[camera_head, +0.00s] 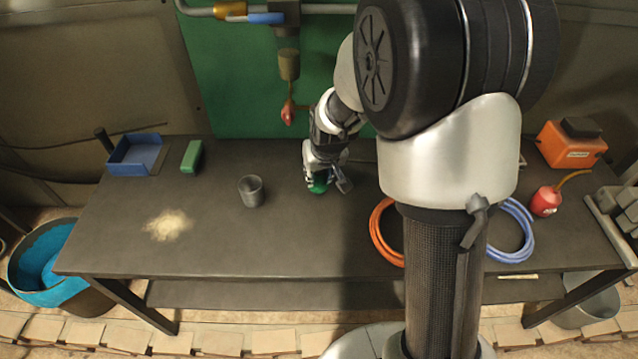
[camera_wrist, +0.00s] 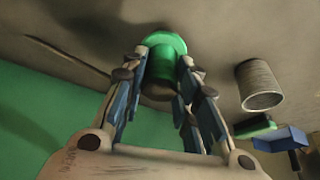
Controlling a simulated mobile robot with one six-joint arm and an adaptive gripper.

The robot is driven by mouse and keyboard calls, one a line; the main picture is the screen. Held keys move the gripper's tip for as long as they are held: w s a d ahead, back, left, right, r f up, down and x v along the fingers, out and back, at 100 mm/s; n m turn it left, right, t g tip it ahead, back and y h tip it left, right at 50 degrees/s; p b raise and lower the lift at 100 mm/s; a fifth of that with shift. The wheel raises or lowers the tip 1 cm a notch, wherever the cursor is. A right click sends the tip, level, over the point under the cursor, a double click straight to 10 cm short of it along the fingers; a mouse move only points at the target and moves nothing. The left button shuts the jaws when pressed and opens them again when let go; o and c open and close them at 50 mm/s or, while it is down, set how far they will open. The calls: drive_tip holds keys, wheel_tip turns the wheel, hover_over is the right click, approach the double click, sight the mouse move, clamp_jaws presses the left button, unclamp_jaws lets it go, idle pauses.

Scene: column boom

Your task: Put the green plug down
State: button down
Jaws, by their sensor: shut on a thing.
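The green plug (camera_wrist: 164,62) is between the two fingers of my gripper (camera_wrist: 162,75) in the wrist view. The fingers are shut on it, one on each side. In the head view, my gripper (camera_head: 320,185) is low over the middle of the dark table (camera_head: 300,235), and a small part of the green plug (camera_head: 319,188) shows beneath it. I cannot tell whether the plug touches the table top.
A grey metal cup (camera_head: 251,191) stands left of my gripper. Further left are a green block (camera_head: 192,157), a blue tray (camera_head: 136,155) and a pale powder heap (camera_head: 168,225). An orange hose coil (camera_head: 378,235) lies to the right. Table between cup and gripper is clear.

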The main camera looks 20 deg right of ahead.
sight(319, 182)
drive_tip(key=shift+f+b, duration=0.45)
drive_tip(key=shift+f, duration=1.2)
drive_tip(key=shift+f, duration=0.1)
drive_tip(key=shift+f, duration=0.15)
drive_tip(key=c, duration=1.2)
unclamp_jaws()
drive_tip(key=shift+c, duration=0.2)
